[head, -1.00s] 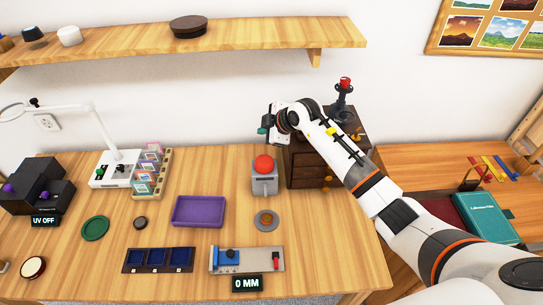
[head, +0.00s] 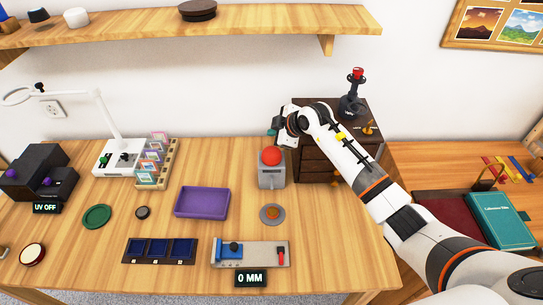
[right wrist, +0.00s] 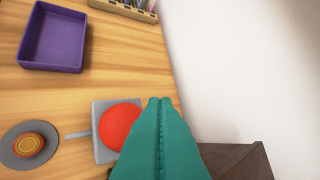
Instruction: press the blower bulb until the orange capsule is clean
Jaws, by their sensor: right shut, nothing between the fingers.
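The bulb also shows in the right wrist view (right wrist: 119,126), with a thin grey nozzle pointing to the capsule. The orange capsule (head: 272,212) sits on a round grey dish (head: 264,220); its top looks brownish with rings in the right wrist view (right wrist: 29,144). My right gripper (head: 271,133) is above and just behind the bulb, its teal fingers shut and empty. Whether they touch the bulb I cannot tell. My left gripper is out of view.
The dark cabinet (head: 318,163) stands close to the right of the bulb. A purple tray (head: 202,203) lies to the left. A gauge plate (head: 262,255) reading 0 MM and a blue-celled tray (head: 159,250) are at the front. The shelf (head: 200,30) hangs above.

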